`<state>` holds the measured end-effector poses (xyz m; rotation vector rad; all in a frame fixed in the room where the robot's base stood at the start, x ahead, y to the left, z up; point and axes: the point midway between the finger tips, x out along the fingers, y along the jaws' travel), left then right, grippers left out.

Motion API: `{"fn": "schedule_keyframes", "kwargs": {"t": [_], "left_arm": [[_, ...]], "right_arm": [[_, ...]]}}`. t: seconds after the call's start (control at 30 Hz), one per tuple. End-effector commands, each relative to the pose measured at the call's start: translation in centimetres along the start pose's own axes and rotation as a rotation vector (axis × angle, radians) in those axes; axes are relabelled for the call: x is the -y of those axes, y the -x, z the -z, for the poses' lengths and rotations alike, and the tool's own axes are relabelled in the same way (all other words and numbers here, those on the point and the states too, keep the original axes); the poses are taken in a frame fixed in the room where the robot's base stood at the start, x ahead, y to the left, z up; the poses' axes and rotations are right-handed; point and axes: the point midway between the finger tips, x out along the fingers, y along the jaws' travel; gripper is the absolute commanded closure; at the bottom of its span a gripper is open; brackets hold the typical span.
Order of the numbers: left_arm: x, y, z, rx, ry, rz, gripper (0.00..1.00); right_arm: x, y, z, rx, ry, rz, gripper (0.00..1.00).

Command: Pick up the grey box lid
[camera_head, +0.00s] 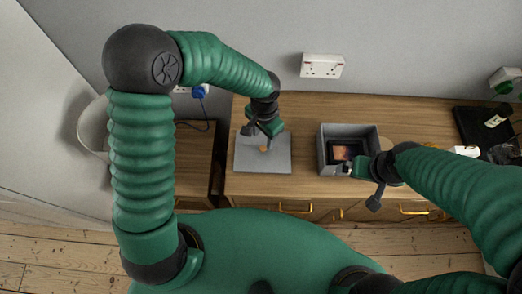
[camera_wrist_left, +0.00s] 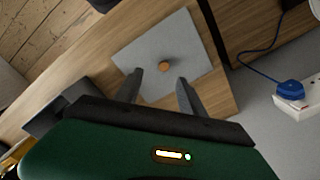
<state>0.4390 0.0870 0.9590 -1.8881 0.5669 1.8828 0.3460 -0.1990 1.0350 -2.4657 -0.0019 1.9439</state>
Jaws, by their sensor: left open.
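The grey open box (camera_head: 328,160) stands to the right of the lid, with a dark reddish item (camera_head: 342,152) inside. My right gripper (camera_head: 360,185) is at the box's front right corner; its jaws are unclear.
A black flat object (camera_head: 478,126) and some clutter lie at the right end of the cabinet. A wall socket (camera_head: 322,66) is behind. The cabinet top between lid and box is clear.

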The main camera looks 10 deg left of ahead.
Motion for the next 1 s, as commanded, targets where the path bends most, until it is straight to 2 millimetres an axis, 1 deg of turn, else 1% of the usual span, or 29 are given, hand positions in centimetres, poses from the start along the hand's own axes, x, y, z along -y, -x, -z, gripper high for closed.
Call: {"fn": "schedule_keyframes", "kwargs": {"t": [0.03,0.1,0.2,0.37,0.5,0.6,0.83,0.87,1.0], "left_arm": [[0.1,-1.6,-0.1,0.004,0.0,-0.003,0.53],[0.1,-3.2,-0.1,0.004,0.0,-0.004,0.53],[0.2,-4.6,-0.1,0.001,0.002,-0.002,0.53],[0.3,-6.2,0.0,-0.001,0.002,-0.002,0.53],[0.6,-8.8,0.5,0.001,0.001,-0.002,0.53],[0.7,-10.1,0.5,0.0,0.001,0.0,0.53],[0.7,-10.3,0.6,-0.003,0.001,0.001,0.53],[0.7,-10.3,0.5,-0.003,0.002,0.001,0.55],[0.7,-10.3,0.5,-0.003,0.002,0.001,0.74]], "right_arm": [[0.0,-0.1,0.0,0.0,0.0,0.0,0.0],[0.0,-0.2,0.0,0.0,0.0,0.0,0.0],[0.0,-0.2,0.0,-0.001,0.0,0.0,0.0],[0.0,0.0,0.1,-0.001,0.0,0.0,0.0],[0.0,0.4,0.1,-0.001,0.0,0.0,0.0],[0.0,0.4,0.1,-0.001,0.0,0.0,0.0],[0.0,0.4,0.1,-0.001,0.0,0.0,0.0],[0.0,0.4,0.1,-0.001,0.0,0.0,0.0],[0.0,0.4,0.1,0.0,0.0,0.0,0.0]]}}
